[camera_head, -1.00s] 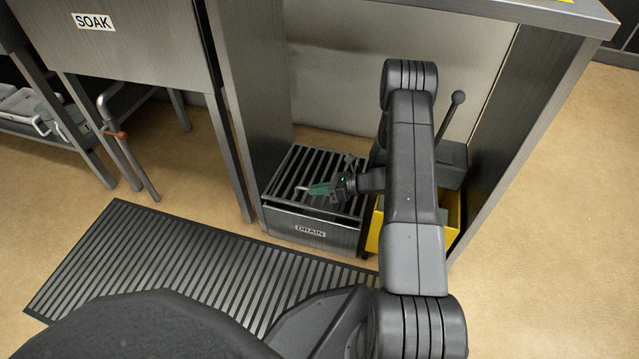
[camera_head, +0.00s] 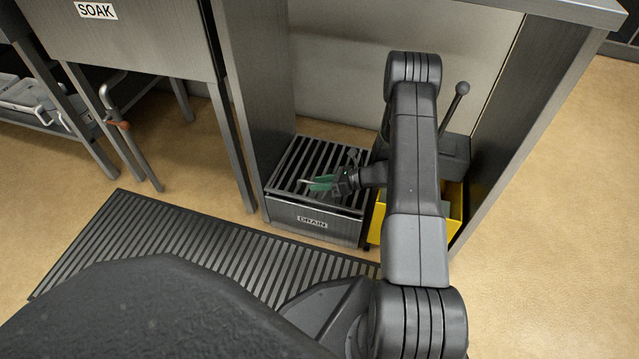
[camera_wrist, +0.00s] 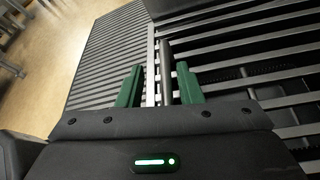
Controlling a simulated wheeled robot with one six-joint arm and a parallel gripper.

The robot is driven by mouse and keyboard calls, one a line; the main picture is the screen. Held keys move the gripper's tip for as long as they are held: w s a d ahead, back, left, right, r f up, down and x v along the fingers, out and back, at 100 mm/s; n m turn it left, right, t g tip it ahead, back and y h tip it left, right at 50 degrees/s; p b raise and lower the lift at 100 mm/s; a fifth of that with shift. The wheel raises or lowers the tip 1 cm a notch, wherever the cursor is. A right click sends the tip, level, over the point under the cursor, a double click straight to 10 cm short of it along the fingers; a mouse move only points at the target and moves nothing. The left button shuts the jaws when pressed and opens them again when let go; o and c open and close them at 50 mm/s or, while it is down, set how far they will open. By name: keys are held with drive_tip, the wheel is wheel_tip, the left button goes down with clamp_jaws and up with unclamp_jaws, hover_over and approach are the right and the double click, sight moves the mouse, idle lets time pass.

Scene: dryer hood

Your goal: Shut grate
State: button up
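The grate (camera_head: 310,165) is a set of dark slats on top of the steel box labelled DRAIN (camera_head: 312,222). It lies close to flat, with a dark line between its front edge and the box. In the wrist view its slats (camera_wrist: 245,48) fill the right side. My gripper (camera_head: 318,183) is over the front part of the grate. In the wrist view its green fingers (camera_wrist: 160,86) are apart, with a grey bar handle (camera_wrist: 166,70) between them, nearer the right finger. A gap shows left of the handle. Whether the grate is fully seated is hard to tell.
A yellow bucket (camera_head: 453,205) with a grey wringer stands right of the box, partly behind my arm. Steel panels flank the recess, with a counter above. A ribbed mat (camera_head: 150,235) lies in front. The SOAK sink (camera_head: 130,40) is at left. Open floor lies right.

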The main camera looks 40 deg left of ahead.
drive_tip(key=p+v, duration=0.3)
drive_tip(key=v, duration=0.8)
drive_tip(key=shift+w+d+r, duration=0.1)
drive_tip(key=shift+d+r, duration=0.05)
drive_tip(key=shift+d, duration=0.1)
